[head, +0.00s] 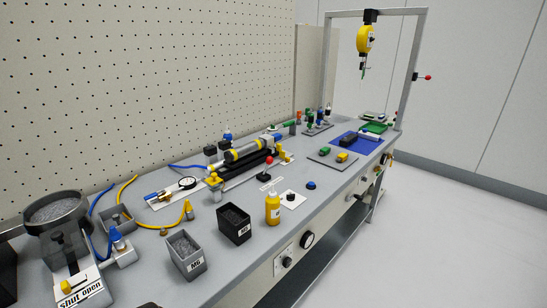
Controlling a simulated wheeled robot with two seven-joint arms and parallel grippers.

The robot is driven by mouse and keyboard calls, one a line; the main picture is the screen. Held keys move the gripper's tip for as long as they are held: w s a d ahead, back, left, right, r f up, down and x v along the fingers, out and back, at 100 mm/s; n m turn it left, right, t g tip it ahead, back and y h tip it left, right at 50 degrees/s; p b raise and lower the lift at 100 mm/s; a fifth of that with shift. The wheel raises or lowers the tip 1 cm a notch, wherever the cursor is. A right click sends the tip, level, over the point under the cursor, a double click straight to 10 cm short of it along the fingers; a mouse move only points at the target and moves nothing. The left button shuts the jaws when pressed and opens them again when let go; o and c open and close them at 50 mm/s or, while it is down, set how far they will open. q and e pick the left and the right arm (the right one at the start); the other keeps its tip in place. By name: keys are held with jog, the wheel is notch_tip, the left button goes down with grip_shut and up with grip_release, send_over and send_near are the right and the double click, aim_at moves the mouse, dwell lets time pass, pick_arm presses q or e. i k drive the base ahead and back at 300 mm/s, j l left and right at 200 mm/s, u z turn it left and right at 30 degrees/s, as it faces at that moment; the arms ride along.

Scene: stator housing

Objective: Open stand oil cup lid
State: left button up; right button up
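A long stand (248,170) with a dark base holds a grey and yellow cylinder (246,152) lying along it, near the middle of the bench. A small yellow fitting (214,181) stands at its near left end, and a blue knob (227,136) shows behind it. I cannot tell which small part is the oil cup, or whether its lid is open or shut. A yellow bottle (273,209) stands upright in front of the stand, near the bench's front edge. Neither of my grippers is in view.
Two dark bins (234,223) (187,255) stand left of the bottle. A red-knobbed lever (268,162) rises in front of the stand. Yellow and blue hoses (155,228) lie at left. A yellow hanging tool (365,40) is at the far end. Bare bench (247,262) shows near the front edge.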

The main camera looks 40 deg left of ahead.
aim_at(214, 179)
jog(key=i+l+u, duration=0.1)
jog(key=i+u, duration=0.3)
jog(key=i+l+u, duration=0.2)
jog(key=i+u, duration=0.2)
jog(key=i+l+u, duration=0.4)
